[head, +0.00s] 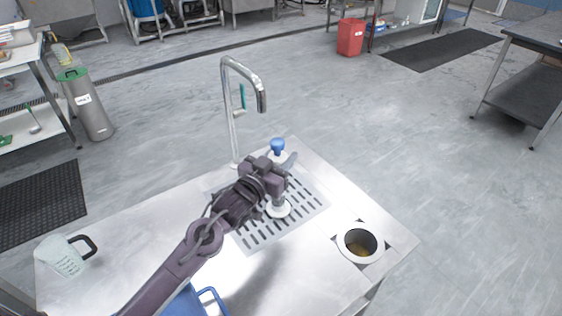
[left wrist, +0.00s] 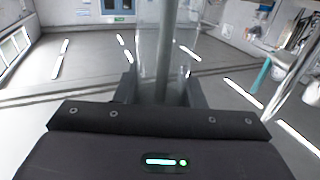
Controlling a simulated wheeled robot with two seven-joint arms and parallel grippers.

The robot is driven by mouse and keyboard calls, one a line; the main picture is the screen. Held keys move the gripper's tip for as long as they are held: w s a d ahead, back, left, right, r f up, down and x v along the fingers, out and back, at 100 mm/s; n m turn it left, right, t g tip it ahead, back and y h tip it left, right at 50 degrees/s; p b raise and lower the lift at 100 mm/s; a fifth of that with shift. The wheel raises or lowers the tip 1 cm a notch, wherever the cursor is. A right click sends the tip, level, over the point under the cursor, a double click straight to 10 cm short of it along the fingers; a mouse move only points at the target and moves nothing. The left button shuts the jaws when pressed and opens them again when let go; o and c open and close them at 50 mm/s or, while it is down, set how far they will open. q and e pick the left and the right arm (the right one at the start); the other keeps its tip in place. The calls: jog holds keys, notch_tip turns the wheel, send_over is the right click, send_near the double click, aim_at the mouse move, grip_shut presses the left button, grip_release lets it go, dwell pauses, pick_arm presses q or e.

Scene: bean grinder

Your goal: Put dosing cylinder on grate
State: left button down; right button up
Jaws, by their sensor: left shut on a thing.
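The dosing cylinder, with a blue knob on top (head: 278,146) and a white round base, is held upright at the grate. In the left wrist view its clear tube with a rod inside (left wrist: 163,50) stands between the fingers. My left gripper (head: 277,180) is shut on the cylinder and hides its middle in the head view. The slotted metal grate (head: 262,236) is set in the steel counter. The white base appears over the grate's middle; I cannot tell whether it touches. My right gripper is not in view.
A tall curved faucet (head: 232,120) stands just behind the grate. A round hole with a metal rim (head: 342,246) lies to the right. A clear measuring jug (head: 62,257) stands at the counter's left, and a blue-handled container (head: 212,300) at the front.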

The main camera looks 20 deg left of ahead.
pick_arm(q)
jog(key=shift+f, duration=0.8)
jog(key=c, duration=0.9)
grip_release()
jog(key=shift+s+a, duration=0.1)
jog(key=shift+s, duration=0.25)
jog(key=b+v, duration=0.1)
jog(key=v, duration=1)
jog(key=shift+s, duration=0.15)
